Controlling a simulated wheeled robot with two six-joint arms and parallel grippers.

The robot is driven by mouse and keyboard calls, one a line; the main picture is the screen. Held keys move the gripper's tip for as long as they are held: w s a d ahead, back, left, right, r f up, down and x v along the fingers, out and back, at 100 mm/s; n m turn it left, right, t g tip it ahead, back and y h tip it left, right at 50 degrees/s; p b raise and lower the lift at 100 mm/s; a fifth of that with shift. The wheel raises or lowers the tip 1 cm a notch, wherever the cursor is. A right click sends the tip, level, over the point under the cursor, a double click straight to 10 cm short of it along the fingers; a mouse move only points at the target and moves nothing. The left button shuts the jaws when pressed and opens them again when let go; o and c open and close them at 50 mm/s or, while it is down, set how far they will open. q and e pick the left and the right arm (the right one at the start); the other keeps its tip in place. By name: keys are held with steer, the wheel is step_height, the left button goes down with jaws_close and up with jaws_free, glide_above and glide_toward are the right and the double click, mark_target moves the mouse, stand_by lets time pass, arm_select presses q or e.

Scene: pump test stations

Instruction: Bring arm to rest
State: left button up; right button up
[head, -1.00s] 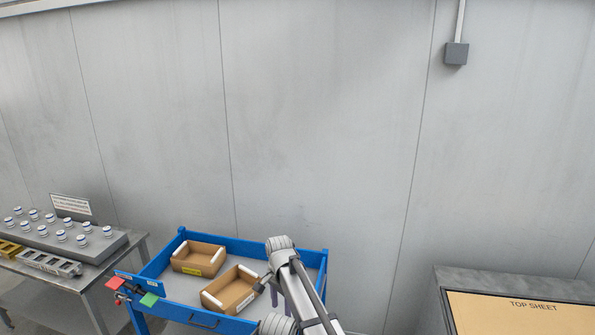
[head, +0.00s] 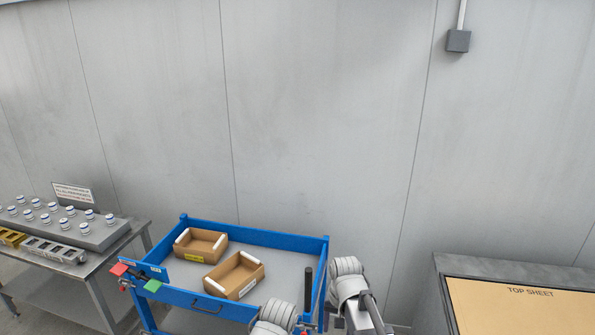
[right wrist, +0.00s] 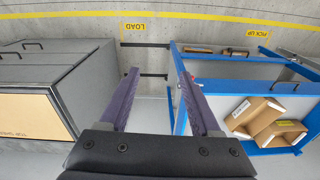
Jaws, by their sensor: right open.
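My right arm (head: 350,285) is folded in the lower middle of the head view, at the right side of the blue cart (head: 240,236). In the right wrist view my right gripper (right wrist: 158,70) has its two purple fingers wide apart, with nothing between them. The fingers point over the floor gap between the cart (right wrist: 178,85) and a grey cabinet (right wrist: 85,95). My left gripper is not in view.
Two open cardboard boxes, a rear one (head: 205,243) and a nearer one (head: 238,277), sit on the cart. A steel table (head: 105,262) with white-capped vials stands left. The cabinet (head: 500,268) with a "TOP SHEET" board (head: 530,312) stands right. Floor markings show ahead.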

steer(key=s+d+n, duration=0.3)
steer(key=s+d, duration=0.3)
steer(key=s, duration=0.3)
steer(key=s+a+f+n+b, duration=0.2)
steer(key=a+f+b, duration=0.3)
steer(key=f+b, duration=0.3)
steer(key=s+a+f+n+h+b, duration=0.1)
steer(key=s+a+f+n+b, duration=0.1)
steer(key=a+f+b, duration=0.4)
step_height(320, 180, down, 2)
steer(key=shift+s+g+b, duration=0.4)
steer(key=shift+s+b, duration=0.15)
steer(key=shift+b, duration=0.5)
